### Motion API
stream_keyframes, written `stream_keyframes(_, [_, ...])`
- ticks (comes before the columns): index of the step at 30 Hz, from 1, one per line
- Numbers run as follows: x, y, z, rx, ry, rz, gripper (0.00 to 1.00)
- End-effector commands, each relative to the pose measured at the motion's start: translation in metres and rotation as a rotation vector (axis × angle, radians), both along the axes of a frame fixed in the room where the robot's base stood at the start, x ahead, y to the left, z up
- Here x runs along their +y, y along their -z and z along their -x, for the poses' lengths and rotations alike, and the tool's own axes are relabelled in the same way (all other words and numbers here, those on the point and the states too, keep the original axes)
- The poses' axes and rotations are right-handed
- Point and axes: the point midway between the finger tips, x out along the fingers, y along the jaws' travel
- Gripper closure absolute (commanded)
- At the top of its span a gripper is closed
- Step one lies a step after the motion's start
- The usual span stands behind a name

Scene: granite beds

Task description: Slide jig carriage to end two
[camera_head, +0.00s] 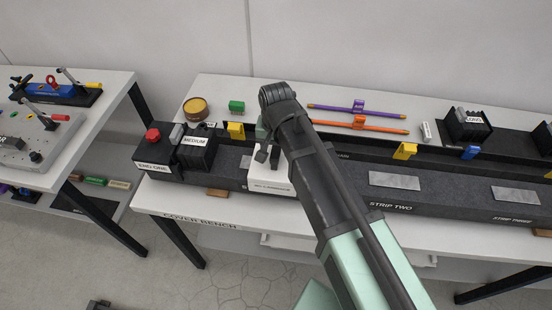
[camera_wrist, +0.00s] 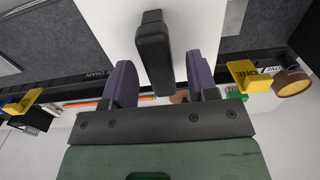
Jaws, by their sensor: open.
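The jig carriage (camera_head: 268,184) is a white block on the dark granite bed (camera_head: 230,180), right of the END ONE label (camera_head: 154,167). Its front label is too small to read surely. In the wrist view its white top (camera_wrist: 190,25) carries an upright black handle (camera_wrist: 153,50). My gripper (camera_head: 266,146) is above the carriage and partly hides it. In the wrist view my gripper (camera_wrist: 159,68) is open, with one finger on each side of the handle and a gap visible on both sides. No END TWO label is in view.
Left of the carriage are a black MEDIUM block (camera_head: 195,153) and a red knob (camera_head: 152,135). Yellow tabs (camera_head: 236,130) (camera_head: 404,151) and a blue tab (camera_head: 469,153) stand along the back rail. Metal plates (camera_head: 395,181) lie on the bed to the right.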

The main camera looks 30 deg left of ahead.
Motion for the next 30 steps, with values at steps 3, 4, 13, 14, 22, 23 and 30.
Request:
stream_keyframes(3, [-0.0001,0.0053,0.0000,0.000,0.000,0.000,0.47])
stream_keyframes(4, [-0.0001,0.0045,0.0000,0.000,0.000,0.000,0.47])
stream_keyframes(13, [-0.0001,0.0031,0.0000,0.000,0.000,0.000,0.73])
stream_keyframes(14, [-0.0001,0.0032,0.0000,0.000,0.000,0.000,0.77])
stream_keyframes(22, [-0.0001,0.0032,0.0000,0.000,0.000,0.000,1.00])
stream_keyframes(23, [-0.0001,0.0032,0.0001,0.000,0.000,0.000,1.00])
stream_keyframes(30, [-0.0040,0.0033,0.0048,0.000,-0.020,0.000,1.00])
